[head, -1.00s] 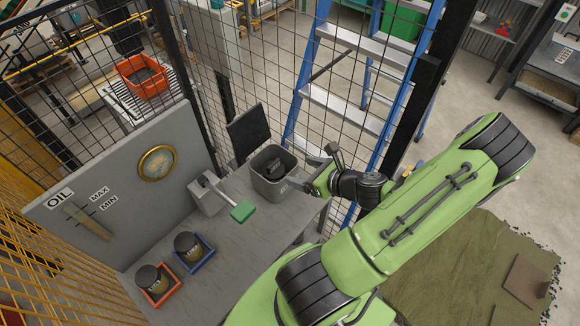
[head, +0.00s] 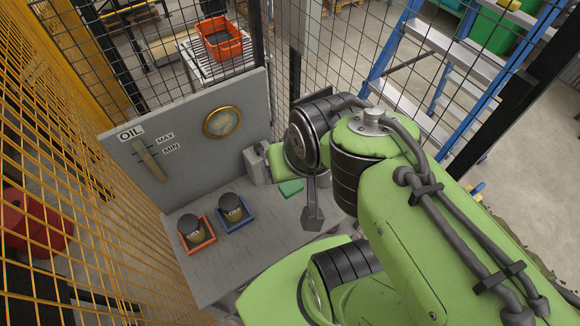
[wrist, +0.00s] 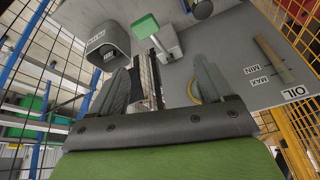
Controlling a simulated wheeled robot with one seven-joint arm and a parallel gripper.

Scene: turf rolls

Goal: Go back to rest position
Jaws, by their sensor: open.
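My gripper (wrist: 163,78) is open, its two grey fingers spread with nothing between them in the wrist view. In the head view my green arm fills the right and centre, bent back toward the camera. A grey finger part of my gripper (head: 313,212) hangs over the grey worktable (head: 210,270), and the rest is hidden behind the arm. The wrist view is turned over and looks across the table to the panel. In the head view my arm hides this bin.
Two dark-lidded jars stand in an orange tray (head: 207,247) and a blue tray (head: 237,225). A green-ended lever (head: 290,188) stands near a round brass gauge (head: 223,122) and oil-level panel (head: 185,140). Yellow mesh (head: 60,110) bounds the left; a blue ladder (head: 400,60) is behind.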

